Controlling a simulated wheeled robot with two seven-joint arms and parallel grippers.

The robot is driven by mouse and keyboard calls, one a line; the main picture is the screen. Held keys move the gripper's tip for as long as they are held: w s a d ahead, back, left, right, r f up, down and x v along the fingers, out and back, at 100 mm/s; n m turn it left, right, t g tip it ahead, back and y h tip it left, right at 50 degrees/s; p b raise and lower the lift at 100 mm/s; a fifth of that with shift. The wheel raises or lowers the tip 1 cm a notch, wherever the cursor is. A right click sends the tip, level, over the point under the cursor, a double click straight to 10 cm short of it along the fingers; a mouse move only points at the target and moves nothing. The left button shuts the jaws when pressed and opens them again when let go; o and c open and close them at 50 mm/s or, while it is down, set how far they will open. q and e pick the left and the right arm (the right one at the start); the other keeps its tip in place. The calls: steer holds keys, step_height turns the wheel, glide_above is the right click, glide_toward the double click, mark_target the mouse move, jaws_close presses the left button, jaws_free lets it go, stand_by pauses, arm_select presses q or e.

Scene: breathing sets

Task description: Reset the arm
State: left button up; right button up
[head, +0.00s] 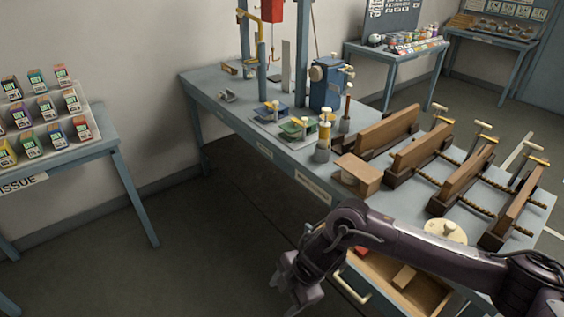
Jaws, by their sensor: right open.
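My right arm comes in from the lower right and reaches left across the front of the long grey-blue workbench (215,82). My right gripper (296,292) hangs low at the bottom middle, off the bench's left side, above the floor. It points down and looks open, with nothing seen between its fingers. My left arm and gripper are out of view.
An open drawer (420,287) lies below and behind my right arm. On the bench stand a cardboard-brown box (357,175), wooden clamps (420,155) and a blue machine (328,82). A table with small boxes (120,130) is at left. Floor (215,230) between is clear.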

steer(key=w+a+f+m+t+y, duration=0.35)
steer(key=w+f+m, duration=0.35)
steer(key=f, duration=0.3)
steer(key=s+d+f+m+t+h, duration=0.1)
steer(key=s+d+f+m, duration=0.2)
steer(key=f, duration=0.4)
steer(key=s+d+f+m+t+h, duration=0.1)
steer(key=d+f+m, duration=0.35)
steer(key=f, duration=0.35)
steer(key=s+d+f+m+g+h, duration=0.1)
steer(key=s+d+f+m+h, duration=0.1)
steer(key=s+d+f, duration=0.6)
steer(key=s+d+f+m+g+h, duration=0.1)
steer(key=s+d+f+m+h, duration=0.1)
steer(key=s+d+f, duration=0.5)
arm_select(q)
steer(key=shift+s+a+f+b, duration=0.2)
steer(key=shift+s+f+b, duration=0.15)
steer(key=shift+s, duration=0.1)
arm_select(e)
steer(key=s+d+f+m+g+h, duration=0.1)
steer(key=s+f, duration=0.1)
steer(key=s, duration=0.8)
steer(key=s+d+f+m+g+h, duration=0.1)
steer(key=s+d+f, duration=0.1)
steer(key=s, duration=0.9)
steer(key=shift+s+d+f, duration=0.3)
steer(key=shift+f, duration=0.1)
steer(key=shift+g, duration=0.25)
steer(key=shift+c, duration=0.3)
